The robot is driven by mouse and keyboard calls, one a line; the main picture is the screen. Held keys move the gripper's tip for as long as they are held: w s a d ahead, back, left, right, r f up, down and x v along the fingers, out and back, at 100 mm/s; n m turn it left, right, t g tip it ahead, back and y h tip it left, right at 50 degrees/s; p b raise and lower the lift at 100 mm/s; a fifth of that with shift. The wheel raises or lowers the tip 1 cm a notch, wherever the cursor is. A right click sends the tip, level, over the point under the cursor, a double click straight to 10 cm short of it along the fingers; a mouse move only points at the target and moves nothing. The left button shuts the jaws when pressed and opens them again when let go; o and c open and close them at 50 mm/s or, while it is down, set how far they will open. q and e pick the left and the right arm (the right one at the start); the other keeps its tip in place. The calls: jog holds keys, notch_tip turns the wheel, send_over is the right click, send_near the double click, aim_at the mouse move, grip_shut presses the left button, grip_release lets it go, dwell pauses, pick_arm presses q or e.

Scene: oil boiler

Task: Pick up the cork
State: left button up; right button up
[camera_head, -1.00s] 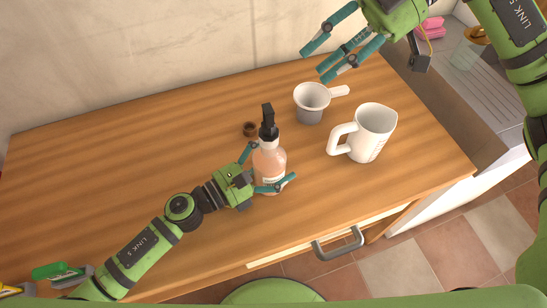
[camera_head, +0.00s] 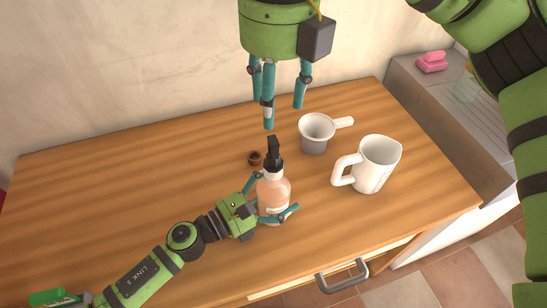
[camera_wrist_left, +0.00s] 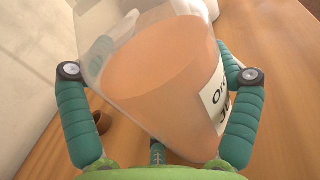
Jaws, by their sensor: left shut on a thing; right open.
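A small dark brown round piece (camera_head: 255,158), seemingly the cork, lies on the table just behind and left of the bottle; it also shows at the left in the left wrist view (camera_wrist_left: 102,122). My left gripper (camera_head: 274,196) is shut around the body of a clear bottle (camera_head: 273,187) of orange liquid with a black top; the bottle stands upright, and its label shows in the left wrist view (camera_wrist_left: 216,92). My right gripper (camera_head: 279,107) is open and empty, fingers pointing down, above the table behind the bottle and the brown piece.
A small white-grey pot (camera_head: 314,142) with a handle and a white mug (camera_head: 378,165) stand right of the bottle. The wooden table (camera_head: 110,190) is clear on the left. A wall (camera_head: 120,75) rises behind it. A pink thing (camera_head: 432,62) lies at the upper right.

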aim_at(274, 152)
jog(key=shift+f, duration=0.25)
notch_tip(274, 152, down, 11)
jog(key=shift+f, duration=0.2)
grip_shut()
